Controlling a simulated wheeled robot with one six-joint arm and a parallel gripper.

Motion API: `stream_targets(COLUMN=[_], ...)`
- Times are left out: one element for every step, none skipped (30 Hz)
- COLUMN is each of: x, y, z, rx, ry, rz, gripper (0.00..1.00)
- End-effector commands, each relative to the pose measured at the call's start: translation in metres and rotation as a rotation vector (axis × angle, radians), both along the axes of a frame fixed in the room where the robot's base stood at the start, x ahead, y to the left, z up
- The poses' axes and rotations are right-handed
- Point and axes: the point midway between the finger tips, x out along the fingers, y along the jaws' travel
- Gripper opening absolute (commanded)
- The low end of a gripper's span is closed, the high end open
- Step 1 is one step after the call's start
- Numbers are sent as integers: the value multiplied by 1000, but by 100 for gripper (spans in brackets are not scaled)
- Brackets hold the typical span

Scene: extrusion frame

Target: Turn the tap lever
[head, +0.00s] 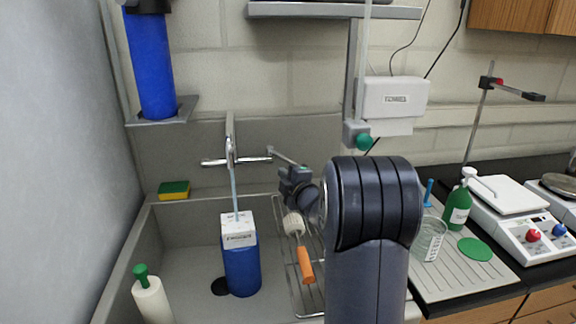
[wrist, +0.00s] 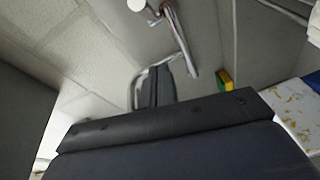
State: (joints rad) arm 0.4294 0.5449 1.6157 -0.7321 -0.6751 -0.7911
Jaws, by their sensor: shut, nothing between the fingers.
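The chrome tap (head: 231,150) stands at the back of the sink with a lever arm on each side. A pale blue stream runs from its spout into a blue container with a white top (head: 241,268). My gripper (head: 271,150) is shut and empty, its tip close to the end of the right lever (head: 258,158). I cannot tell whether they touch. In the wrist view the tap (wrist: 181,40) is beyond my shut fingers (wrist: 155,72), and a lever end (wrist: 150,10) shows near the top.
A yellow-green sponge (head: 174,190) lies on the sink's back ledge. A wire rack (head: 292,270) with an orange-handled brush (head: 305,264) is below my arm. A white bottle with a green top (head: 151,298) stands at left. A blue cylinder (head: 150,65) sits on a shelf above.

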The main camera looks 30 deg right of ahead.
Motion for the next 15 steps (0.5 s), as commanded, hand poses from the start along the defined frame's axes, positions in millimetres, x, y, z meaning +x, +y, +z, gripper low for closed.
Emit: stream_targets(x=[10, 15, 22, 28, 33, 40, 45, 49, 48, 49, 50, 51, 51, 52, 53], y=[1, 1, 1, 0, 1, 1, 1, 0, -10, -15, -19, -23, -26, -29, -32], z=[1, 1, 0, 1, 0, 0, 0, -1, -1, -2, -3, -4, -5, -6, -7], rx=[0, 0, 0, 1, 1, 1, 1, 1, 1, 1, 0, 1, 2, 1, 0], ry=[1, 1, 1, 1, 1, 1, 1, 1, 2, 2, 2, 0, 0, 0, 0], rz=[2, 2, 2, 2, 1, 2, 2, 2, -3, -4, -3, -2, -2, -2, -1], gripper=[0, 0, 0, 0, 0, 0, 0, 0, 0, 0, 0, 0, 0, 0, 0])
